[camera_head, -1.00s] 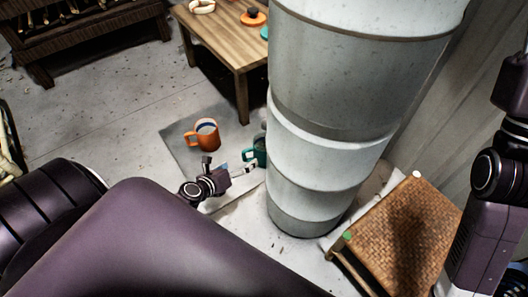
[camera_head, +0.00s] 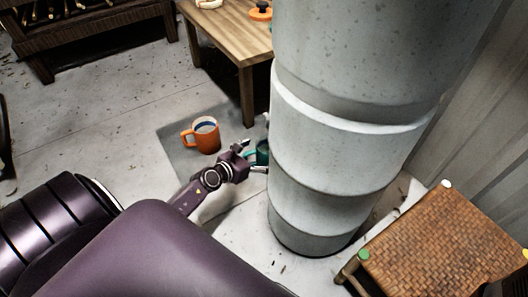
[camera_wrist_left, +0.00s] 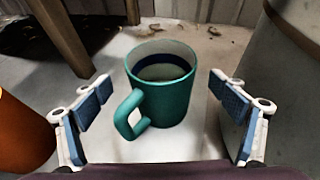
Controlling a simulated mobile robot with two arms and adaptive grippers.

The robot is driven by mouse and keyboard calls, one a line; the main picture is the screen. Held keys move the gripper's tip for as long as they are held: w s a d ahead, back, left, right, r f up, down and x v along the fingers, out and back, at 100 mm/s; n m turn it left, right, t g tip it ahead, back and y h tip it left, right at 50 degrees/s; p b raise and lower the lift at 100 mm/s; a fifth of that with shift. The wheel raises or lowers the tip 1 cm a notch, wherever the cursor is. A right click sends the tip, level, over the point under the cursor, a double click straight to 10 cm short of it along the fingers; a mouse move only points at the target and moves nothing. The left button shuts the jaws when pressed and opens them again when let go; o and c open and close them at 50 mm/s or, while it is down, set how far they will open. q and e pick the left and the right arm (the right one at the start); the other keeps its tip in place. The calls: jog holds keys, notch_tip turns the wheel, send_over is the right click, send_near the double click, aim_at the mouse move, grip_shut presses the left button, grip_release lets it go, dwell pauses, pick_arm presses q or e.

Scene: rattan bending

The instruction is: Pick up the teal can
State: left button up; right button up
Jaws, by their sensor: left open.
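The task's teal can shows as a teal mug (camera_head: 262,152) with a handle. In the head view it is mostly hidden by my left gripper and the large grey column. In the left wrist view the teal mug (camera_wrist_left: 172,95) stands upright, its handle turned toward the camera's lower left. My left gripper (camera_head: 255,157) is open at the mug. In the left wrist view its blue-padded fingers (camera_wrist_left: 160,84) lie on either side of the mug, with gaps showing on both sides. My right gripper is not in view.
The grey column (camera_head: 345,130) stands close on the right of the mug. An orange mug (camera_head: 207,141) stands on a grey mat (camera_head: 180,153) to the left. A wooden table (camera_head: 229,40) is behind, and a woven stool (camera_head: 450,245) is at the lower right. The left floor is clear.

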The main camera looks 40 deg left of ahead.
pick_arm(q)
jog(key=b+x, duration=0.1)
jog(key=x, duration=0.1)
jog(key=shift+w+d+f, duration=0.1)
jog(key=shift+w+f, duration=0.1)
jog(key=shift+w, duration=0.15)
jog(key=shift+w+f+b, duration=0.1)
jog(key=shift+w+b, duration=0.2)
jog(key=shift+w, duration=0.1)
jog(key=c, duration=1.9)
jog(key=shift+w+r, duration=0.1)
jog(key=shift+r, duration=0.2)
jog(key=shift+c, duration=1.4)
